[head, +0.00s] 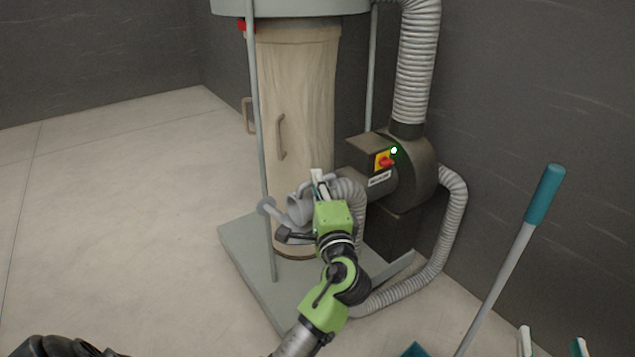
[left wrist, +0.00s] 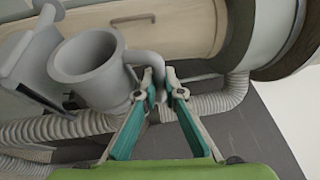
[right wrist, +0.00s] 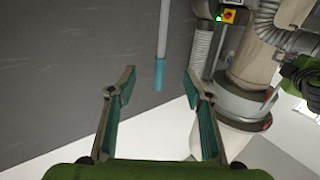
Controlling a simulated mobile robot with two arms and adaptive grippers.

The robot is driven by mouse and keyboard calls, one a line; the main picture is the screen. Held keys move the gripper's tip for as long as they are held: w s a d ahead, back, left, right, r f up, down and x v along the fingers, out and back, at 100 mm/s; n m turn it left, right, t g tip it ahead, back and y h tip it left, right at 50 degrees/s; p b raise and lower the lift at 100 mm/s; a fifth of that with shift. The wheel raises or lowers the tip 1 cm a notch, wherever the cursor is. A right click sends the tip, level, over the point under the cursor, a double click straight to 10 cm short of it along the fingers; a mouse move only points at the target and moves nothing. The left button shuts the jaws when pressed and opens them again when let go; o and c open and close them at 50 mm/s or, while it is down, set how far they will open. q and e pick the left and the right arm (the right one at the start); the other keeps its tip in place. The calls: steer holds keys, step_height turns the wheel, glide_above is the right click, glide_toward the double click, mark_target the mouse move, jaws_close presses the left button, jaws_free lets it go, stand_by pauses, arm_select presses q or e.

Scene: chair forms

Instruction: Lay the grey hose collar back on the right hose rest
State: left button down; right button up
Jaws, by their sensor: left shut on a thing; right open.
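The grey hose collar (left wrist: 88,68) is a short open cylinder with a curved side handle (left wrist: 148,58). My left gripper (left wrist: 160,80) is shut on that handle, with the collar to the left of its fingers. In the head view the collar (head: 298,208) is beside my left gripper (head: 319,178), in front of the cloth bag. A grey angular part (left wrist: 28,62) sits just left of the collar in the left wrist view; I cannot tell whether it is a hose rest or whether they touch. My right gripper (right wrist: 160,85) is open and empty; its fingertips (head: 552,342) show at lower right.
A dust collector with a beige bag (head: 300,90), posts and a grey base plate (head: 245,262) stands around the collar. A ribbed hose (head: 455,225) loops at the right of the blower (head: 415,170). A teal-handled pole (head: 543,195) stands at right. The floor at left is clear.

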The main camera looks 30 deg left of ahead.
arm_select(q)
steer(key=shift+f+b, duration=0.4)
steer(key=shift+f, duration=0.2)
steer(key=shift+f+b, duration=0.35)
steer(key=shift+f, duration=0.1)
steer(key=shift+f+b, duration=0.3)
steer(key=shift+f, duration=0.2)
arm_select(e)
steer(key=s+r+t+y, duration=0.2)
steer(key=r+t, duration=0.3)
steer(key=r, duration=0.6)
steer(key=shift+s+a+t, duration=0.3)
steer(key=shift+s+t, duration=0.1)
steer(key=shift+s, duration=0.1)
arm_select(q)
steer(key=c, duration=2.1)
jaws_free()
